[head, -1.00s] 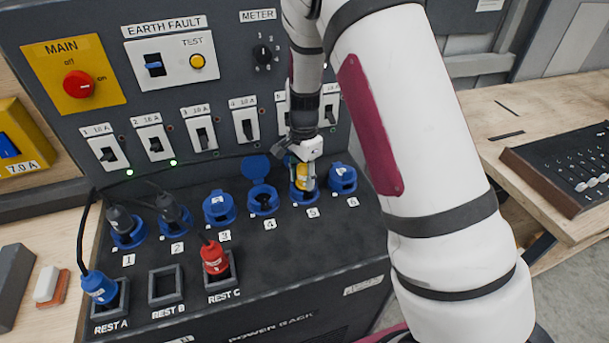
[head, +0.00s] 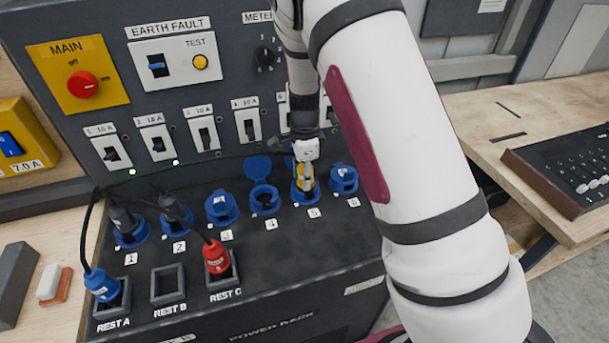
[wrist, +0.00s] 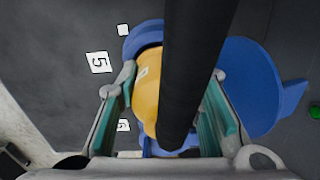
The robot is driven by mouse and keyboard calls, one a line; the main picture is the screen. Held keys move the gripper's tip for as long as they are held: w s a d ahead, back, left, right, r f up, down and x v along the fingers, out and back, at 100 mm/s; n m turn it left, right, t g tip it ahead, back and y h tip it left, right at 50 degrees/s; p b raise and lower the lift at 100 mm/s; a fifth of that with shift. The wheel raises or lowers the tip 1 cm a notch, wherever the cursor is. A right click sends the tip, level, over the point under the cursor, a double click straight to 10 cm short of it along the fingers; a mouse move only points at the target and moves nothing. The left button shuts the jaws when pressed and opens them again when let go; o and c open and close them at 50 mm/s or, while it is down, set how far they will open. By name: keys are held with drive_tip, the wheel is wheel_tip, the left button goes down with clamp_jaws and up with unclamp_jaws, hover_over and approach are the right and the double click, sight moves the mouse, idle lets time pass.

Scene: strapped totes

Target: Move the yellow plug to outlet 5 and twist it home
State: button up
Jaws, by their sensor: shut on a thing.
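The yellow plug (head: 302,176) stands at outlet 5 (head: 305,196), inside or right at its blue collar; how deep it sits cannot be told. My gripper (head: 304,178) is shut on it from above. In the wrist view the yellow plug (wrist: 147,85) is between the two fingers of my gripper (wrist: 165,115), with the blue outlet ring (wrist: 143,38) around its far side. A thick black cable runs up from the plug and hides part of it. The label 5 (wrist: 98,62) lies to the left. The outlet's blue lid (wrist: 252,85) is swung open at right.
Outlet 4 (head: 264,200) has its lid open and is empty. Outlets 3 (head: 221,208) and 6 (head: 343,180) are closed. Dark plugs fill outlets 1 and 2. A blue plug (head: 101,285) is in Rest A, a red plug (head: 215,257) in Rest C; Rest B (head: 168,284) is empty.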

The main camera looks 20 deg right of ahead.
drive_tip(key=shift+m, duration=0.7)
drive_tip(key=shift+m, duration=0.7)
drive_tip(key=o, duration=1.3)
drive_tip(key=shift+o, duration=0.2)
